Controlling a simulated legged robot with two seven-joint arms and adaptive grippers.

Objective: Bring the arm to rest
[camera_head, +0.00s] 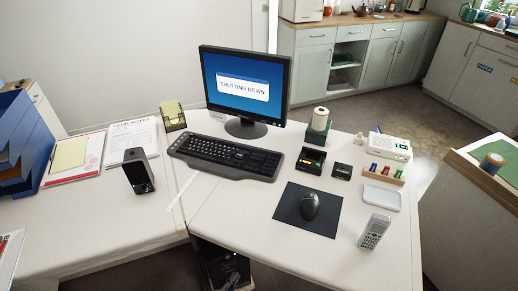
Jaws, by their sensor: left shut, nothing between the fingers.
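Neither of my grippers nor my arms can be clearly made out in the head view. The white desk (245,215) fills the middle of the view, with no gripper over it. On it stands a monitor (243,86) that reads "SHUTTING DOWN". A black keyboard (226,156) lies in front of the monitor. A dark mouse (310,206) rests on a black mouse pad (291,222). A grey handset (374,233) lies near the right edge.
A small black upright device (139,172), papers (73,158) and blue file trays (17,140) are at left. A white tray (381,197) lies at right. A dark box (222,264) shows below the desk edge. Cabinets (309,77) line the back. The desk's front middle is clear.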

